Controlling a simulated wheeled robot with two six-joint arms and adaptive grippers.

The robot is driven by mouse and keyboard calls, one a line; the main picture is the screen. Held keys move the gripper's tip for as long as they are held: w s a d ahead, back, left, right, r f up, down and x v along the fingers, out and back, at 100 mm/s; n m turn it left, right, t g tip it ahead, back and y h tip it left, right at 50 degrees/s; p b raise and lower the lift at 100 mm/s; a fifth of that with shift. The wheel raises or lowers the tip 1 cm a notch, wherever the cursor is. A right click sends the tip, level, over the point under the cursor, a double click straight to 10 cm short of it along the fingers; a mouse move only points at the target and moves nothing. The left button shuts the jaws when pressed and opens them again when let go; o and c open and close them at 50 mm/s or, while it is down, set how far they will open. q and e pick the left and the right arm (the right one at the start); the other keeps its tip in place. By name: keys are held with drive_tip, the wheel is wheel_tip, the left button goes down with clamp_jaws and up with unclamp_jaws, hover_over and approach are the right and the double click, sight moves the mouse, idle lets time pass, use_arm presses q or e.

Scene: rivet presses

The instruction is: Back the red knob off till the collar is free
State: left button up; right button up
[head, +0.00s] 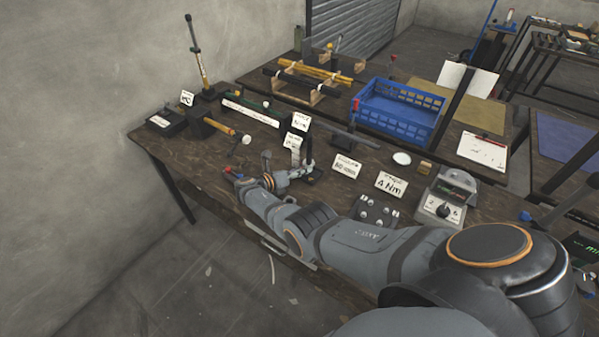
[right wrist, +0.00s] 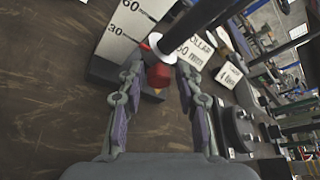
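The red knob (right wrist: 158,75) shows in the right wrist view, between the tips of my right gripper (right wrist: 159,85). The two fingers with purple pads are open, with a gap on each side of the knob. A pale ring-shaped collar (right wrist: 168,50) sits just beyond the knob, around a dark post (right wrist: 200,22). A white scale (right wrist: 118,38) marked 30 and 60 stands beside it. In the head view my right gripper (head: 297,174) is low by the post (head: 309,151); the knob is not clearly visible there. My left gripper is not in view.
White cards (head: 345,166) (head: 391,184) stand along the bench to the right. A dark block with silver knobs (head: 377,212) and a dial box (head: 441,205) are near my arm. A blue crate (head: 395,112) stands behind. A yellow-handled tool (head: 222,127) lies to the left.

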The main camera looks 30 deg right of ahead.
drive_tip(key=shift+a, duration=0.4)
drive_tip(key=v, duration=1.1)
drive_tip(key=shift+s+a, duration=0.1)
drive_tip(key=shift+a, duration=0.05)
